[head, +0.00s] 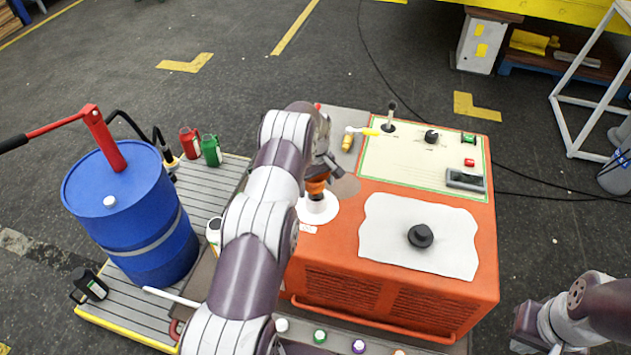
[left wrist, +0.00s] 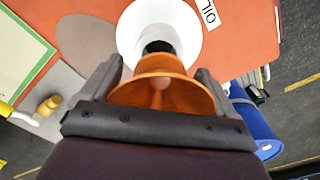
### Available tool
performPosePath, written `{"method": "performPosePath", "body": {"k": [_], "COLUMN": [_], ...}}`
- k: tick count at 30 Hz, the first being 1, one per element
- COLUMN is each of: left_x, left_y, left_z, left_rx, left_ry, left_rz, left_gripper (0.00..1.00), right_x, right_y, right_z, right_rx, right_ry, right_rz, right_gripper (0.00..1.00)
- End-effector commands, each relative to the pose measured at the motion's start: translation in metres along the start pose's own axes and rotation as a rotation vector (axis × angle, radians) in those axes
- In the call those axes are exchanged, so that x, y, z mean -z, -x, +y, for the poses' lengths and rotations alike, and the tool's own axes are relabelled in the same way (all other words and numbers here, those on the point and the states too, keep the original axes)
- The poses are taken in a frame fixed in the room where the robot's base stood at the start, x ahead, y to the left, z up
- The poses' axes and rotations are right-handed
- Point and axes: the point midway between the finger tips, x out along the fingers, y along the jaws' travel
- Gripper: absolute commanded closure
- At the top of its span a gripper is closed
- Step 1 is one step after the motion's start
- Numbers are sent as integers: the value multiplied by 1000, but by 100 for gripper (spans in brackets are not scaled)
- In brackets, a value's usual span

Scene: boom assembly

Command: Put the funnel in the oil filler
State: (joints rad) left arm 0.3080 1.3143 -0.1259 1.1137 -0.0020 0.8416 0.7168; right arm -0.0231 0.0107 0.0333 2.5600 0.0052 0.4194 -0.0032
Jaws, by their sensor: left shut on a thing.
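The orange funnel (head: 317,185) is held upright between the fingers of my left gripper (head: 322,176). In the left wrist view the funnel (left wrist: 165,92) sits wide end toward the camera, between the two fingers (left wrist: 157,85). The oil filler (head: 318,207) is a white neck on a white round patch on the orange machine, and it also shows in the left wrist view (left wrist: 158,35). The funnel's lower end lines up with the filler's dark mouth; I cannot tell how deep its spout is. My right gripper (head: 528,328) is at the lower right, its fingers unclear.
A black cap (head: 420,236) lies on a white cloth (head: 385,235) on the machine top (head: 345,200). A control panel (head: 430,150) with levers is behind it. A blue drum (head: 130,205) with a red pump stands left. Bottles and coloured caps stand around the platform.

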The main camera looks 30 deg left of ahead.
Motion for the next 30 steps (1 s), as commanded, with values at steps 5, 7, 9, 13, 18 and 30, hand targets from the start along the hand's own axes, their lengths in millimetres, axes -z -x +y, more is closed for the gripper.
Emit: {"method": "performPosePath", "body": {"k": [5, 7, 9, 13, 18, 30], "left_x": [0, 0, 0, 0, 0, 1], "left_y": [-6, -8, -10, -13, -12, 13], "left_z": [0, 0, 0, 0, 0, 0], "left_rx": [0, -1, 0, 0, 0, -2], "left_ry": [0, 0, 0, 0, 0, 0], "left_rz": [0, 1, 1, 0, 0, 2], "left_gripper": [42, 42, 42, 42, 0, 0], "right_x": [-1, -1, -1, -2, -2, 0], "right_y": [-6, -8, -10, -13, -12, -6], "right_z": [0, 0, 0, 0, 0, 0], "right_rx": [0, 0, 0, 0, 0, 0], "right_ry": [0, 0, 0, 0, 0, 0], "right_rz": [0, 0, 0, 0, 0, 1], "right_gripper": [100, 100, 100, 100, 100, 100]}}
